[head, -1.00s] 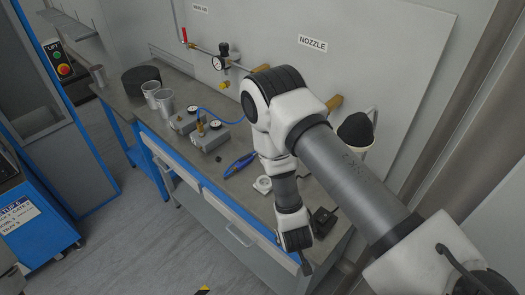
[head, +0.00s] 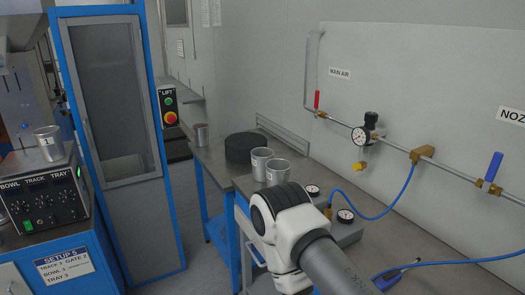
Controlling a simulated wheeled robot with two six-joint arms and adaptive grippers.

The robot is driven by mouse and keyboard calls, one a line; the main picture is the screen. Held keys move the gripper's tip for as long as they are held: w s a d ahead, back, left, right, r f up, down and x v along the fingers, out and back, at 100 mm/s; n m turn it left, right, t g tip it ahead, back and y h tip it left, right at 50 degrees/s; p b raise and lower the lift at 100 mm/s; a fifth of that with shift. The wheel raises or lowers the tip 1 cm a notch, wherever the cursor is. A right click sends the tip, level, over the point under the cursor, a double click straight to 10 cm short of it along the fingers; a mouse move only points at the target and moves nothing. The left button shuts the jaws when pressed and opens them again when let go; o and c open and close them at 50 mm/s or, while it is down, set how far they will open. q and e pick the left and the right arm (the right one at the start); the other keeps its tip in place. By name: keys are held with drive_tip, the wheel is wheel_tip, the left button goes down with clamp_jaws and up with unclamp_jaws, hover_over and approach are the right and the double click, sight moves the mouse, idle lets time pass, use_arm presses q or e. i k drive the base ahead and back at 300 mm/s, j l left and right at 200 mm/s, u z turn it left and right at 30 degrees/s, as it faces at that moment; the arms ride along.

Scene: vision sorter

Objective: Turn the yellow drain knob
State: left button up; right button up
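The yellow drain knob (head: 360,167) is small and sits at the bottom of the clear filter bowl, under the black regulator (head: 371,122) on the wall air pipe. A round white-faced gauge (head: 360,136) is beside the bowl. Nothing covers the knob in the head view. My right arm comes in from the lower right, with its white and black elbow over the bench below the knob. My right gripper is outside the picture. My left gripper is not in view either.
Two metal cups (head: 277,171) and a black round block (head: 244,147) stand on the bench. A red-handled valve (head: 317,101) and a blue-handled valve (head: 493,168) are on the pipe. Gauges on grey blocks (head: 345,216) sit near my arm.

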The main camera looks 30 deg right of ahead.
sight(357, 166)
drive_tip(key=i+j, duration=0.1)
drive_tip(key=i, duration=0.55)
drive_tip(key=i+j+u, duration=0.15)
drive_tip(key=i, duration=0.5)
